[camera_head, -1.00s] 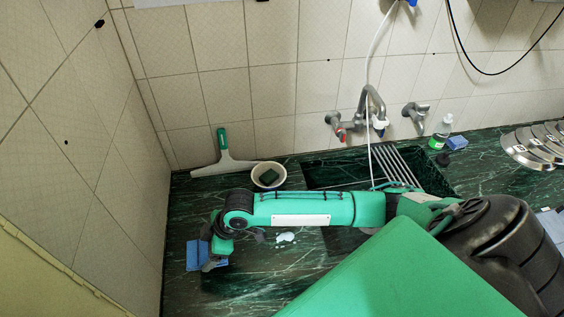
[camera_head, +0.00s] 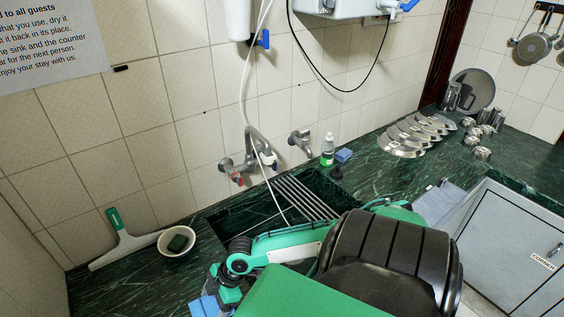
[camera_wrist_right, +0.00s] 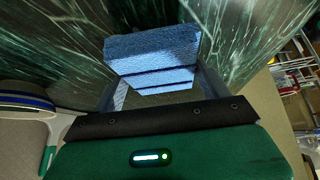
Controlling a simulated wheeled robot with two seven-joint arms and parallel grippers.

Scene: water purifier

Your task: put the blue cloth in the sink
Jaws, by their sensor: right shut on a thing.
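The blue cloth (camera_wrist_right: 150,48) is a folded pad between the two fingers of my right gripper (camera_wrist_right: 160,88), which is shut on it. The cloth (camera_head: 204,306) also shows at the bottom edge of the head view, partly cut off, with my right gripper (camera_head: 224,292) beside it. Its height above the counter is hard to tell. The sink (camera_head: 262,213) is a dark basin set in the green marble counter, up and right of the gripper in the head view. My right arm hides its near part. My left gripper is not in view.
Metal bars (camera_head: 306,197) cross the sink's right part. A tap (camera_head: 256,150) and white hose hang over it. A bottle (camera_head: 327,150) and another blue pad (camera_head: 344,154) stand behind.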

